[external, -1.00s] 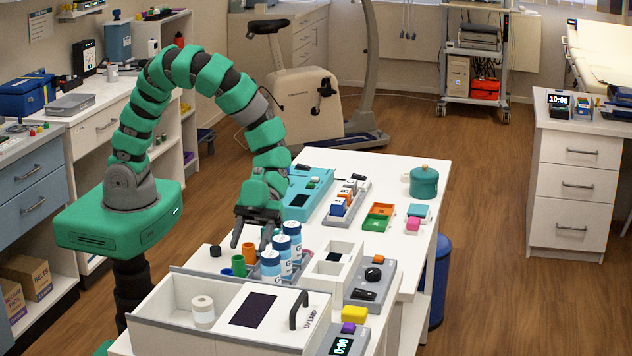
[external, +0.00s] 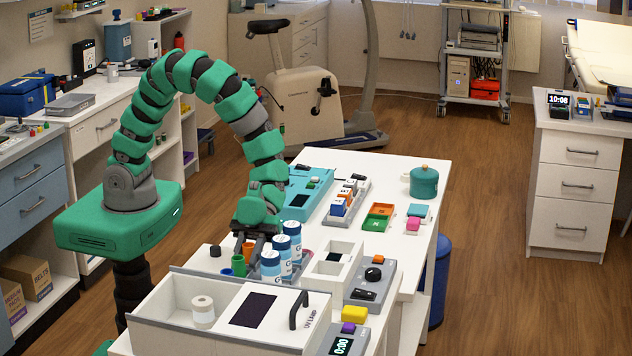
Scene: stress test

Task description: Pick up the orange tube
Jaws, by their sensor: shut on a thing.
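The orange tube (external: 248,250) stands upright on the white table, behind and to the right of the green tube (external: 239,265). My gripper (external: 251,244) reaches down from above, its dark fingers around the orange tube's upper part and shut on it. The fingers and the arm hide part of the tube. I cannot see any gap between the tube and the table.
White-and-blue canisters (external: 271,265) stand close at the right of the tube. A dark cap (external: 215,251) and a blue piece lie to the left. A white box (external: 165,310) with a UV lamp lid stands in front. The teal device (external: 303,196) is behind.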

